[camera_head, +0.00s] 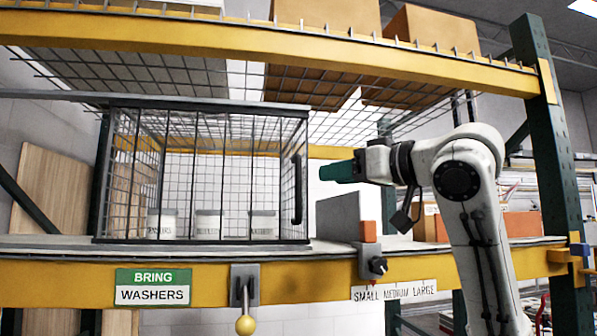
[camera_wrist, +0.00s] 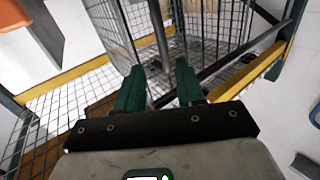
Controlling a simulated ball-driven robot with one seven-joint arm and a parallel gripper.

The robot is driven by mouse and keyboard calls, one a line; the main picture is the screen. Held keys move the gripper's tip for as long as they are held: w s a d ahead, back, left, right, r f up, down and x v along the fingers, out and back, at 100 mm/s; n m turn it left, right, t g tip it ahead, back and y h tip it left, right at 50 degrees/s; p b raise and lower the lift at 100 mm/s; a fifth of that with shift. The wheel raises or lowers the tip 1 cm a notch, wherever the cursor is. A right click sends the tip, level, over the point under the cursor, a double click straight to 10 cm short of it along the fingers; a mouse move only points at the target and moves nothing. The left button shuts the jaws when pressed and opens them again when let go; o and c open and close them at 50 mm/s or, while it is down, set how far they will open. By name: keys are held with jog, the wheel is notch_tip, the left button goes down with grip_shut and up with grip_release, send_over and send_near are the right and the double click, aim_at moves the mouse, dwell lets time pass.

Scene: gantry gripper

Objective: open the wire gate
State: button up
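The wire gate (camera_head: 205,125) is the dark-framed mesh front of a cage on the shelf, and it looks closed. Its black upright handle (camera_head: 297,190) is near the right edge. My gripper (camera_head: 326,172) has green fingers and is to the right of the handle, near the handle's upper part, with a gap between them in the head view. In the wrist view my gripper (camera_wrist: 157,70) has its two fingers apart with nothing held. A dark bar (camera_wrist: 158,30) shows between and beyond the fingertips; I cannot tell if it is the handle. Cage mesh (camera_wrist: 215,25) lies beyond.
Several pale labelled jars, such as one jar (camera_head: 209,224), stand inside the cage. A grey panel (camera_head: 338,219) and an orange block (camera_head: 369,231) are right of it. A lever with a yellow knob (camera_head: 245,325) hangs below. A yellow beam (camera_head: 270,42) runs above.

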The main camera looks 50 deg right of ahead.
aim_at(301, 172)
jog(key=w+p, duration=0.1)
jog(key=w, duration=0.2)
jog(key=w+r+p, duration=0.1)
jog(key=w, duration=0.2)
jog(key=w+p, duration=0.2)
jog(key=w, duration=0.2)
jog(key=shift+a+r, duration=0.2)
jog(key=shift+r, duration=0.05)
grip_shut()
dwell(0.4)
